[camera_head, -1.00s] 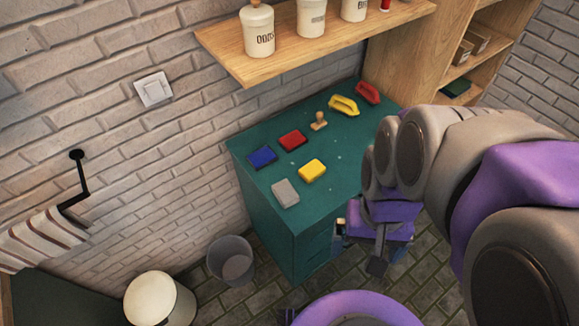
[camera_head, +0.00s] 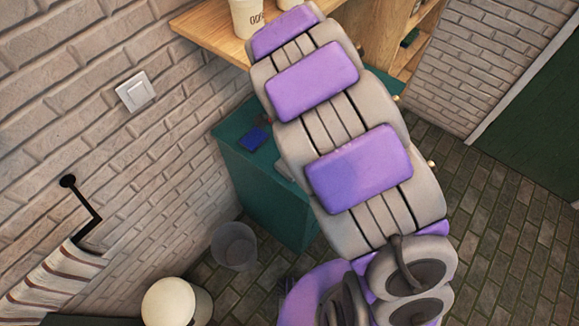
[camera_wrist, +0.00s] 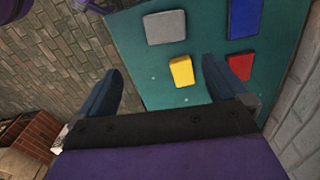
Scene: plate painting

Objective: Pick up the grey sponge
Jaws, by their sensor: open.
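The grey sponge (camera_wrist: 165,27) is a flat rounded block lying on the green table top, at the upper middle of the wrist view. In the head view only a small grey edge of it (camera_head: 284,169) shows beside my arm, which hides the rest. My gripper (camera_wrist: 160,80) is in the wrist view with its two dark fingers spread wide and nothing between them. The sponge appears beyond the fingertips, apart from them. In the head view my gripper is hidden behind my arm.
A yellow block (camera_wrist: 181,71) lies nearest the fingers' gap. A blue block (camera_wrist: 245,18) and a red block (camera_wrist: 240,66) lie to the right. The green table (camera_head: 262,196) stands against the brick wall, under a wooden shelf (camera_head: 212,30). A bin (camera_head: 234,246) is on the floor.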

